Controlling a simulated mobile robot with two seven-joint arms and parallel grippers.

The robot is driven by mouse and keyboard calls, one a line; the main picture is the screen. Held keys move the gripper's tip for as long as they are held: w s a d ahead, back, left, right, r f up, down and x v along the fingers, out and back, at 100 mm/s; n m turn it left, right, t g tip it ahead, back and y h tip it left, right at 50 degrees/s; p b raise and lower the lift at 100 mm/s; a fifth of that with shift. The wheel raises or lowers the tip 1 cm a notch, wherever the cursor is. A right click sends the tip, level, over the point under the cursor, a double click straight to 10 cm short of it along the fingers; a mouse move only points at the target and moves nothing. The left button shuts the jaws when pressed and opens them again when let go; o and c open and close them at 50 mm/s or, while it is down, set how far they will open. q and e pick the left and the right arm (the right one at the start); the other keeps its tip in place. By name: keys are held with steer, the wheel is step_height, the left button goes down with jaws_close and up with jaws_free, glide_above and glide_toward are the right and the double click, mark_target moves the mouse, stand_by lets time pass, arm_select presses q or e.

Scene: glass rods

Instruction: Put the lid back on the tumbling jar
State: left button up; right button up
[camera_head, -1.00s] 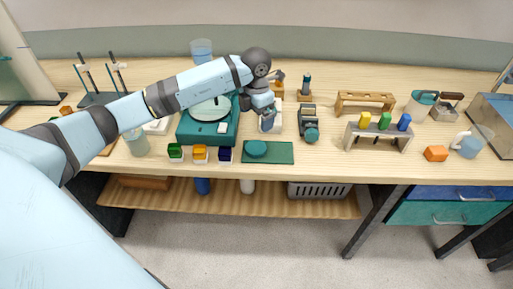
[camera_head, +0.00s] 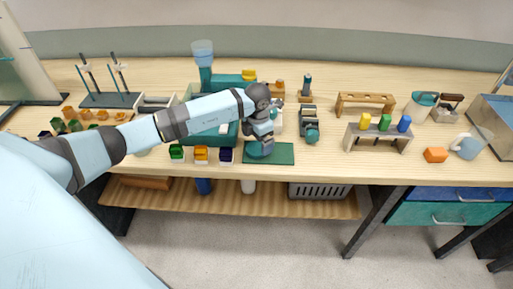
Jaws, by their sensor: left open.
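A round teal lid (camera_head: 253,155) lies on the left part of a dark green mat (camera_head: 283,153) near the table's front edge. My left gripper (camera_head: 263,147) points down right over the lid and is open; it hides part of the lid, and I cannot tell whether the fingers touch it. A dark device with a teal round end (camera_head: 312,135), which looks like the tumbling jar on its rollers, sits right of the mat and a little behind it. Whether its mouth is open is too small to tell. My right gripper is not in view.
Small green, orange and navy containers (camera_head: 201,154) line the front edge left of the mat. A teal machine (camera_head: 222,137) is partly behind my left arm. A grey stand with coloured blocks (camera_head: 378,137) and an orange block (camera_head: 435,155) are to the right.

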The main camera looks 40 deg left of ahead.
mark_target(258, 147)
arm_select(q)
step_height(258, 147, down, 3)
steer(key=shift+w+f, duration=0.15)
steer(key=shift+f, duration=0.05)
steer(key=c, duration=0.9)
